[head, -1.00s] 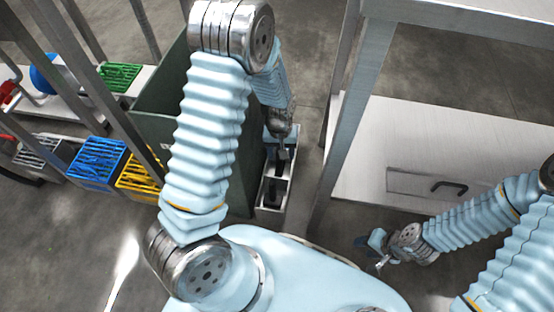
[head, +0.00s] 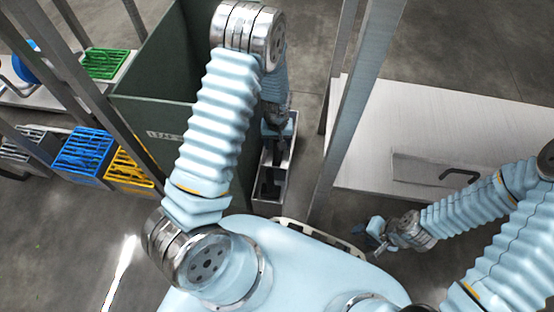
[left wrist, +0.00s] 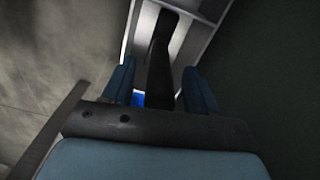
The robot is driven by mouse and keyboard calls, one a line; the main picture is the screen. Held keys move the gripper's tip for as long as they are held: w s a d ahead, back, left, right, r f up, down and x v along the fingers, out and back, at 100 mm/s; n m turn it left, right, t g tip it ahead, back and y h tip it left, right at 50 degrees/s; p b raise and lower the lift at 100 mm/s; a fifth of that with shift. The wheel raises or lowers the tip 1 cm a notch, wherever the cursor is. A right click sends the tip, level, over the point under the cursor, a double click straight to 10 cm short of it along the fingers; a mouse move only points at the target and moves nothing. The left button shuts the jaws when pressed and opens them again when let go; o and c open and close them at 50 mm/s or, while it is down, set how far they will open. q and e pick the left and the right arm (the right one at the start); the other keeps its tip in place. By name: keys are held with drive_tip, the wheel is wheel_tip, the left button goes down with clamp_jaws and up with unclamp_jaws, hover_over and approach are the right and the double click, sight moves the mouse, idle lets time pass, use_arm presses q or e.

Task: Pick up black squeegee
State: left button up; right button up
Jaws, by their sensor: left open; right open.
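The black squeegee (left wrist: 160,62) shows in the left wrist view as a dark upright handle between the two blue fingers of my left gripper (left wrist: 153,88). The fingers stand open on either side of it; I cannot tell whether they touch it. In the head view my left gripper (head: 278,128) points down over a narrow pale metal holder (head: 287,172). A dark part of the squeegee (head: 270,182) shows inside the holder; my gripper and arm hide the rest. My right gripper (head: 377,236) is open and empty, low at the right.
A dark green bin (head: 155,115) stands directly left of the holder. A metal table leg (head: 345,130) and a pale lower shelf (head: 440,135) are close on the right.

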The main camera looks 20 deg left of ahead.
use_arm(q)
drive_tip(key=shift+f, duration=0.8)
drive_tip(key=shift+r, duration=0.1)
drive_tip(key=shift+c, duration=0.5)
clamp_jaws()
